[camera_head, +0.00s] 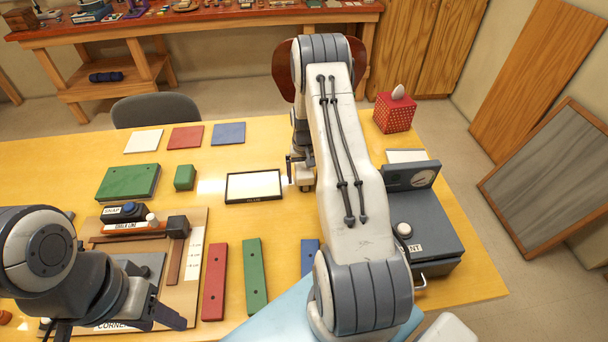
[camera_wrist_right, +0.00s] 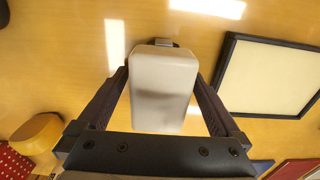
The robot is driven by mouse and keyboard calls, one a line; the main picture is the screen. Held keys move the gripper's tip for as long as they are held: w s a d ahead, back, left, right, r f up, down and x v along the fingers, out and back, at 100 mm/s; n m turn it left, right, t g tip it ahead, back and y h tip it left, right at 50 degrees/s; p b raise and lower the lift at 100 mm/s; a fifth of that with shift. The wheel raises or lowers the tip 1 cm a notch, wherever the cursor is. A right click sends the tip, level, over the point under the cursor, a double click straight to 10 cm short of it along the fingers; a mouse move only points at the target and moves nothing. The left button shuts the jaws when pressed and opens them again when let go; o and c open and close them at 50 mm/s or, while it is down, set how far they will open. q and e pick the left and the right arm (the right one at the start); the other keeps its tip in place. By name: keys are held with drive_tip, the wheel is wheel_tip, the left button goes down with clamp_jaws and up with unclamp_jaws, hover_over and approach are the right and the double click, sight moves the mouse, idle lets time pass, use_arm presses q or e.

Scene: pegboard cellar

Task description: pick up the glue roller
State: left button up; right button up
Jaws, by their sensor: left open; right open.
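A pale grey rounded block, which looks like the glue roller (camera_wrist_right: 163,85), stands between the two dark fingers of my right gripper (camera_wrist_right: 162,100) in the right wrist view. A small metal piece shows at its far end. The fingers are open, one on each side of it; I cannot tell whether they touch it. In the head view my right arm hides most of the roller and the right gripper (camera_head: 300,178). My left gripper (camera_head: 168,316) is open at the lower left, over the tool board and far from the roller.
A black-framed white panel (camera_head: 253,186) lies beside the right gripper. A dark grey box with a dial (camera_head: 425,225) and a red dotted tissue box (camera_head: 394,113) stand to the right. Red (camera_head: 215,282) and green (camera_head: 255,275) bars, a green block (camera_head: 128,182) and a tool board (camera_head: 192,285) lie left.

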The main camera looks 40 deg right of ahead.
sight(304, 169)
drive_tip(key=shift+c, duration=0.3)
clamp_jaws()
drive_tip(key=shift+r, duration=0.15)
drive_tip(key=shift+w+r+b, duration=0.1)
drive_tip(key=shift+r+b, duration=0.3)
drive_tip(key=shift+r, duration=0.25)
drive_tip(key=r, duration=0.1)
drive_tip(key=r+b, duration=0.1)
drive_tip(key=r, duration=0.1)
drive_tip(key=shift+s+a, duration=0.2)
drive_tip(key=shift+s, duration=0.05)
drive_tip(key=s+a+r+b, duration=0.3)
drive_tip(key=s+a+r, duration=0.3)
drive_tip(key=s+a, duration=0.1)
drive_tip(key=shift+s+a+r, duration=0.15)
drive_tip(key=shift+s+r, duration=0.1)
drive_tip(key=shift+s, duration=0.45)
